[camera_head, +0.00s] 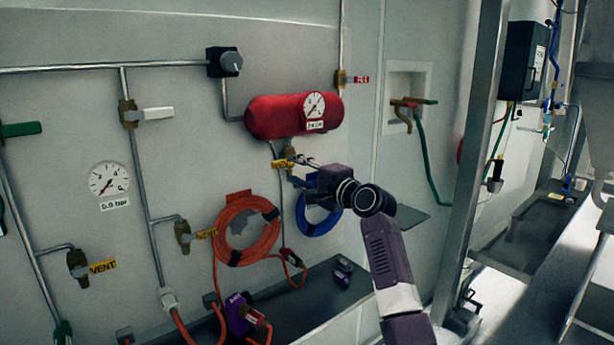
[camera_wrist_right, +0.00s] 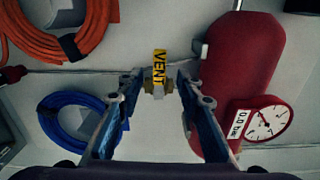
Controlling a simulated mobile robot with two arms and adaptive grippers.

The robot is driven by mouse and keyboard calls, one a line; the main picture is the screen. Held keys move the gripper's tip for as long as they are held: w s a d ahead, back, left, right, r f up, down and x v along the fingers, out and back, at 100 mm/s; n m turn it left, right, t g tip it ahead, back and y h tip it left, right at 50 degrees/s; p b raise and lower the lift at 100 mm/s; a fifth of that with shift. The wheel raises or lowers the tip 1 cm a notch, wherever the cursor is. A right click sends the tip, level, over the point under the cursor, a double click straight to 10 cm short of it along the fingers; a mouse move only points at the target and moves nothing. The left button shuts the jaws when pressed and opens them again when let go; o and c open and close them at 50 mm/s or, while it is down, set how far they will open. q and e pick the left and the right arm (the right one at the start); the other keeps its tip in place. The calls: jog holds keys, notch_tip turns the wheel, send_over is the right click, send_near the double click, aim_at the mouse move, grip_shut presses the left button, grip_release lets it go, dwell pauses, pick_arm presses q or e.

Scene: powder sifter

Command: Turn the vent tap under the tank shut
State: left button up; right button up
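The red tank (camera_head: 270,117) is mounted on the wall, with a round gauge (camera_head: 314,106) at its right end. Below it is the vent tap (camera_head: 281,164), a brass valve with a yellow handle. In the right wrist view the tap's yellow VENT handle (camera_wrist_right: 159,67) stands between the tips of my blue fingers. My right gripper (camera_head: 302,168) is open at the tap, with one finger on each side; it also shows in the wrist view (camera_wrist_right: 158,82). Whether a finger touches the tap, I cannot tell. My left gripper is not in view.
Coiled orange hose (camera_head: 240,232) and blue hose (camera_head: 318,222) hang below the tank. Another VENT tap (camera_head: 80,266) is at the far left. A dark shelf (camera_head: 318,295) runs below. A metal post (camera_head: 467,170) stands right of my arm.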

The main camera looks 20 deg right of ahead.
jog(key=shift+v, duration=2.2)
